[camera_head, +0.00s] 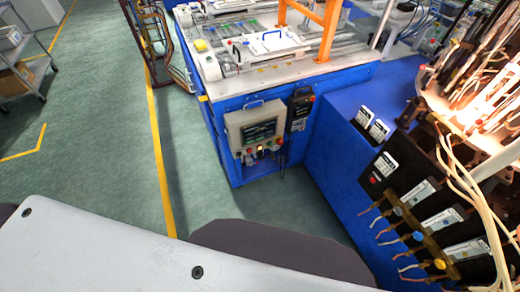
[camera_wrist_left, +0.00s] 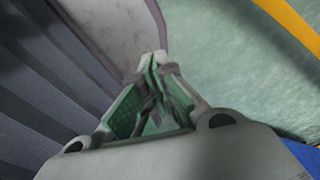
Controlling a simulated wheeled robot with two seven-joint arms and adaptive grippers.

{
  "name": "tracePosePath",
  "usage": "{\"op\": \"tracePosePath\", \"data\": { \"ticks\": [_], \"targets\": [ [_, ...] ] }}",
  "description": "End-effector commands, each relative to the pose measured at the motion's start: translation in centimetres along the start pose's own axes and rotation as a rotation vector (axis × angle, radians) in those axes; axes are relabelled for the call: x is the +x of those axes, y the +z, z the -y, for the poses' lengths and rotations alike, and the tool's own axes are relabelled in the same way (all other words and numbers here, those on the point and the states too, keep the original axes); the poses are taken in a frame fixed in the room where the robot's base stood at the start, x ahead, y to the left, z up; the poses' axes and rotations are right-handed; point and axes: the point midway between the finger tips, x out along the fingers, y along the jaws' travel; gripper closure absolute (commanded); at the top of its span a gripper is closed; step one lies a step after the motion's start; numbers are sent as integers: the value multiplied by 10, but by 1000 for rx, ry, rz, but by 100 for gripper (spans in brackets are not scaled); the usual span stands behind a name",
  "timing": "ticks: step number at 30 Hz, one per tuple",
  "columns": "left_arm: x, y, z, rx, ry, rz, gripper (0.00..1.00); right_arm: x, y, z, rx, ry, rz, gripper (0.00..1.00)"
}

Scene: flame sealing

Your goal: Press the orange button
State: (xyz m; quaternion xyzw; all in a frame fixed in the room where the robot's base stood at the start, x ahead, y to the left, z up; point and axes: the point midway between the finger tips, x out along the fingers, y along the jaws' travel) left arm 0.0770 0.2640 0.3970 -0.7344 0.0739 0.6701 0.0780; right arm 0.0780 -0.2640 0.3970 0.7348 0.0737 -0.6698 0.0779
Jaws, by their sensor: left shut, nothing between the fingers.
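A grey control box (camera_head: 255,128) with a dark screen is mounted on the front of the blue machine in the head view. A row of small buttons runs along its lower edge. One small button (camera_head: 260,148) there glows pale yellow-orange; it is too small to tell for sure that it is the orange one. My left gripper (camera_wrist_left: 157,62) shows in the left wrist view, shut and empty, with green floor beyond it. No gripper shows in the head view, and my right gripper is not in view.
A blue cabinet with dark panels and meters (camera_head: 390,165) stands at the right, beside bright flames and hanging cables. A yellow line (camera_head: 160,160) marks the green floor, which is open at the left. A grey cart (camera_head: 25,60) stands far left.

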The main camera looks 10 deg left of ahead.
Motion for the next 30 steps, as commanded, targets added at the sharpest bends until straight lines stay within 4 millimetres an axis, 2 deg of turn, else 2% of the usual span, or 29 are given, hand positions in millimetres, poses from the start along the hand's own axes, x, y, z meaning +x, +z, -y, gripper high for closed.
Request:
{"op": "tracePosePath", "data": {
  "ticks": [20, 26, 30],
  "targets": [
    [0, 1, 3, 0, -3, 0, 100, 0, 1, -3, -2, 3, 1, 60],
    [5, -9, 2, 6, -5, -14, 100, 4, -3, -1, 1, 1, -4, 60],
    [12, -25, 3, 19, -10, -38, 100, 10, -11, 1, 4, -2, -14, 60]
  ]
}}
